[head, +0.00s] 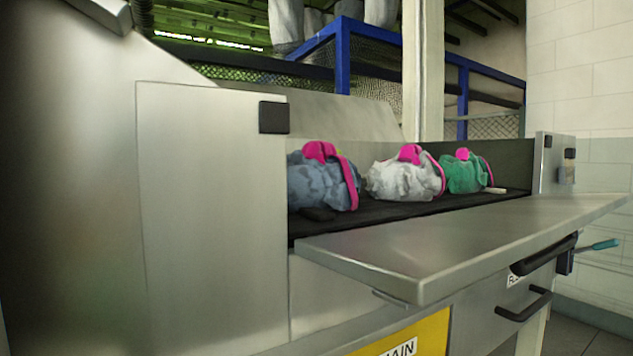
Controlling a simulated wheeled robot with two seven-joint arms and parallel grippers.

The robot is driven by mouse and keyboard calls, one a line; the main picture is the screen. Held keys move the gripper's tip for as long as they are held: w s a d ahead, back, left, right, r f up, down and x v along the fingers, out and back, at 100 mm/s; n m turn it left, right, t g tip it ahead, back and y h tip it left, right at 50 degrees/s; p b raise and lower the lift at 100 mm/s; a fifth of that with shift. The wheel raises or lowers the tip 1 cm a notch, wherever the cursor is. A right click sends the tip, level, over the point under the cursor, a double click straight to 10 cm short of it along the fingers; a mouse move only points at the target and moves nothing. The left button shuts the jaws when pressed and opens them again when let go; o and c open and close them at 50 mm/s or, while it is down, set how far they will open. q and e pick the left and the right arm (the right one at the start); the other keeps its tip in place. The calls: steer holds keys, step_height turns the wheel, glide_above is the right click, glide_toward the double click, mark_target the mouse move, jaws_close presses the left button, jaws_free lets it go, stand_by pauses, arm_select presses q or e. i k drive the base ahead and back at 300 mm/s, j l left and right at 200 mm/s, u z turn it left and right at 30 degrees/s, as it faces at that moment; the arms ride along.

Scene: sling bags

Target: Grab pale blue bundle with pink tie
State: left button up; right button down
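A greyish pale blue bundle (318,185) with a pink tie (348,183) sits on the dark belt at the left end of a row of bundles. Its tie has a pink knob on top and a strap down its right side. Its left edge is cut off from view by the metal panel. Neither of my grippers is in view.
A white bundle (400,181) and a green bundle (464,175), both with pink ties, sit to the right on the dark belt (390,211). A metal shelf (450,240) juts out in front; a tall metal panel (212,215) stands left.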

mark_target(318, 176)
steer(key=k+l, duration=1.2)
steer(key=k, duration=0.2)
steer(key=j+z, duration=0.05)
